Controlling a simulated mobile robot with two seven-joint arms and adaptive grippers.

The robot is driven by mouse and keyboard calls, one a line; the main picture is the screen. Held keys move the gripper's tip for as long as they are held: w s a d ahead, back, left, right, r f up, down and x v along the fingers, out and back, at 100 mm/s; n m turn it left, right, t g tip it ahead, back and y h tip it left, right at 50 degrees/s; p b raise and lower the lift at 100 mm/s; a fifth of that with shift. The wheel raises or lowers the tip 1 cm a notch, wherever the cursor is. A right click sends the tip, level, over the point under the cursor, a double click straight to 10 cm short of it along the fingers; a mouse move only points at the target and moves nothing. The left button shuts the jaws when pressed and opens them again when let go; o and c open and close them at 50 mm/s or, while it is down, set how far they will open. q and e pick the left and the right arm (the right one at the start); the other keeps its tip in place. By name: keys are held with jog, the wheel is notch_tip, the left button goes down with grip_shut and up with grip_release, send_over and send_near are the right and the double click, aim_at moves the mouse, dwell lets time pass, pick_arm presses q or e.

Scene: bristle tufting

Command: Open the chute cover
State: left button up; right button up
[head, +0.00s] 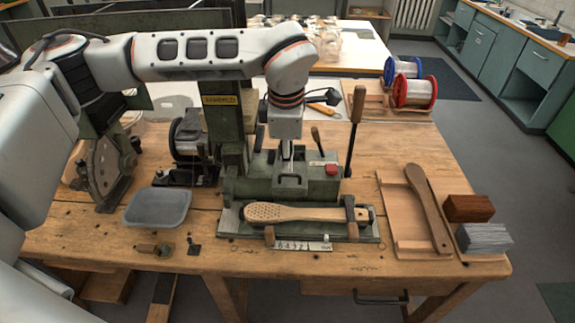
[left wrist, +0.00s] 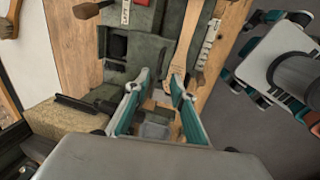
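The green tufting machine (head: 262,185) stands on the bench. A green block with a dark bar handle (head: 290,180) on its front looks like the chute cover; it appears closed, though I cannot be sure. My left gripper (head: 287,154) points down just above and behind this block. In the left wrist view its two teal fingers (left wrist: 157,88) are apart with nothing held between them. Green machine parts (left wrist: 133,50) lie beyond the fingertips. I cannot tell whether a finger touches the cover.
A wooden brush (head: 305,213) with a holed head lies across the machine's front. A lever with a wooden handle (head: 356,105) rises right of the block. A grey tray (head: 157,207) is at left. A wooden board (head: 400,215) and two bristle bundles (head: 484,238) are at right.

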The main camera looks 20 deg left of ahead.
pick_arm(q)
notch_tip(320, 180, up, 6)
jog(key=s, duration=0.1)
jog(key=shift+s+d+r, duration=0.15)
jog(key=shift+d+r, duration=0.05)
jog(key=shift+r, duration=0.05)
dwell(0.4)
